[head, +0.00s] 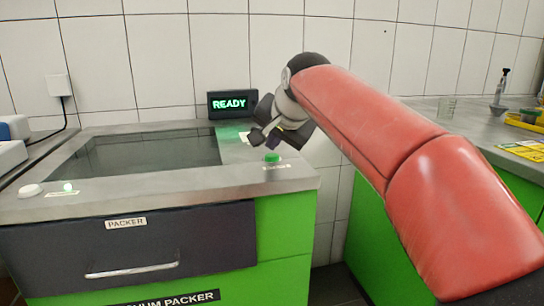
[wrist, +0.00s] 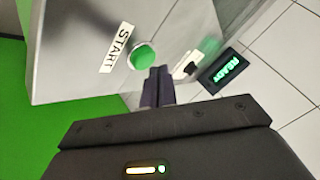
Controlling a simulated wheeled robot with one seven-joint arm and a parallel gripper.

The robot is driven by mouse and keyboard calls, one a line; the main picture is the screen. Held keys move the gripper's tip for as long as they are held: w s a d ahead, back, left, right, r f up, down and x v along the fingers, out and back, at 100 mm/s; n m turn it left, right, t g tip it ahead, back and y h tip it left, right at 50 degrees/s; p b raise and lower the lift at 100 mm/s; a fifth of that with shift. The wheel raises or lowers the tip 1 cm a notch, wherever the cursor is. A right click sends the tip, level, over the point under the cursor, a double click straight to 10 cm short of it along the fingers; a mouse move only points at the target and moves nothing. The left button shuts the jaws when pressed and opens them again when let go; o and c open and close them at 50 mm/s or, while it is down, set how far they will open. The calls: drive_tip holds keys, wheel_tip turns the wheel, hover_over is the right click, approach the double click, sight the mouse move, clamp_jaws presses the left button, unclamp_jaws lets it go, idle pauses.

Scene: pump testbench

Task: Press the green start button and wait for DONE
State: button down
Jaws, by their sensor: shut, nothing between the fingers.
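The green start button (head: 272,157) sits near the right front corner of the packer's metal top. In the wrist view the button (wrist: 142,57) shows as a green disc beside a START label (wrist: 117,47). My gripper (head: 270,139) is just above and behind the button in the head view. In the wrist view my shut, empty fingers (wrist: 157,84) end close to the button; I cannot tell whether they touch it. The small display (head: 232,104) at the back reads READY in green, and it also shows in the wrist view (wrist: 228,68).
The packer's top has a dark glass panel (head: 140,152) left of the button. A drawer (head: 130,240) is shut below. A second counter (head: 470,125) with several items stands right.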

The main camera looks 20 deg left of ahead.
sight(273, 157)
drive_tip(key=shift+f+b, duration=0.45)
drive_tip(key=shift+f, duration=0.35)
idle(0.5)
idle(0.4)
drive_tip(key=shift+r+p, duration=1)
drive_tip(key=shift+p, duration=0.05)
wheel_tip(273, 157, up, 5)
drive_tip(key=p, duration=0.4)
